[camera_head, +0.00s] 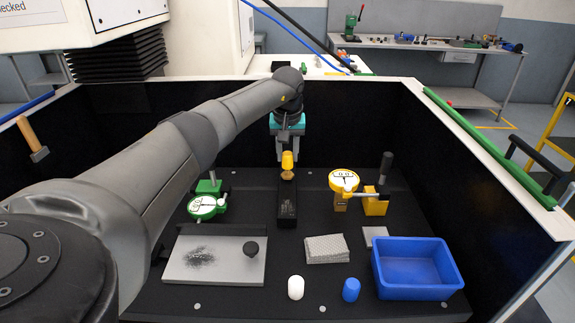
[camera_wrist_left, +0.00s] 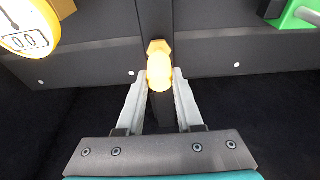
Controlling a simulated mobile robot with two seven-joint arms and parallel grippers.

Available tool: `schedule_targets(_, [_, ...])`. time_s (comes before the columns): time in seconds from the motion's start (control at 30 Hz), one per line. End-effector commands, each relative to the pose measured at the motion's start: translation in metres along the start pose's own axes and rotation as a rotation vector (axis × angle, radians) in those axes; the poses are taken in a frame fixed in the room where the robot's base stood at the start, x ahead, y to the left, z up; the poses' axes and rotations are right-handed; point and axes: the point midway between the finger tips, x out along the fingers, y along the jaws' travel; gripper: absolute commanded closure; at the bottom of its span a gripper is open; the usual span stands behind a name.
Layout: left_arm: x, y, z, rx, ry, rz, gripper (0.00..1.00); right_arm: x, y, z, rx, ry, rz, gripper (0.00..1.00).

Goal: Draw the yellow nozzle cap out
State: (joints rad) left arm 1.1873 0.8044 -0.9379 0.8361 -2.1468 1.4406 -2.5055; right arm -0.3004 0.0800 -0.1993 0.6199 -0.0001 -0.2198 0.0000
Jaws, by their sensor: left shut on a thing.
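The yellow nozzle cap (camera_head: 287,160) stands upright at the far end of a narrow black holder (camera_head: 287,208), with a brass-coloured part just below it. My left gripper (camera_head: 288,154) comes down from above and is shut on the cap. In the left wrist view the yellow cap (camera_wrist_left: 159,66) sits between the two grey fingertips of the left gripper (camera_wrist_left: 160,82). I cannot tell whether the cap is still seated in the holder. My right gripper is not in view.
A green dial gauge (camera_head: 206,206) stands left of the holder and a yellow one (camera_head: 344,182) right. In front lie a grey plate (camera_head: 215,270), a cloth pad (camera_head: 326,249), white (camera_head: 296,288) and blue (camera_head: 351,290) caps, and a blue bin (camera_head: 418,291). Black walls enclose the table.

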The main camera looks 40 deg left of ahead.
Motion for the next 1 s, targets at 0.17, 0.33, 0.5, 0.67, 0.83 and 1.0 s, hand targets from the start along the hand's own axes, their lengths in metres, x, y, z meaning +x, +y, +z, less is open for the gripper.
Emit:
schedule_targets(0.17, [-0.016,0.000,-0.004,0.000,0.001,0.000,1.00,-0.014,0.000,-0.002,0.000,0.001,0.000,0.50])
schedule_targets(0.33, [-0.027,0.000,-0.007,0.000,0.001,-0.001,1.00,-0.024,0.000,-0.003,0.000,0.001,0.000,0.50])
schedule_targets(0.5, [-0.039,0.000,-0.010,0.000,0.001,-0.001,1.00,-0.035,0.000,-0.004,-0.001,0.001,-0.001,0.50])
schedule_targets(0.67, [-0.049,0.000,-0.013,0.000,0.001,0.000,1.00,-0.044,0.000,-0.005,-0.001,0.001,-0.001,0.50])
schedule_targets(0.83, [-0.061,0.000,-0.016,0.000,0.000,0.000,1.00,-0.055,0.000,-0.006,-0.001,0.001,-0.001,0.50])
schedule_targets(1.0, [-0.064,0.000,-0.016,0.000,0.000,-0.001,1.00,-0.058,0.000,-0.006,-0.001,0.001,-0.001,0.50])
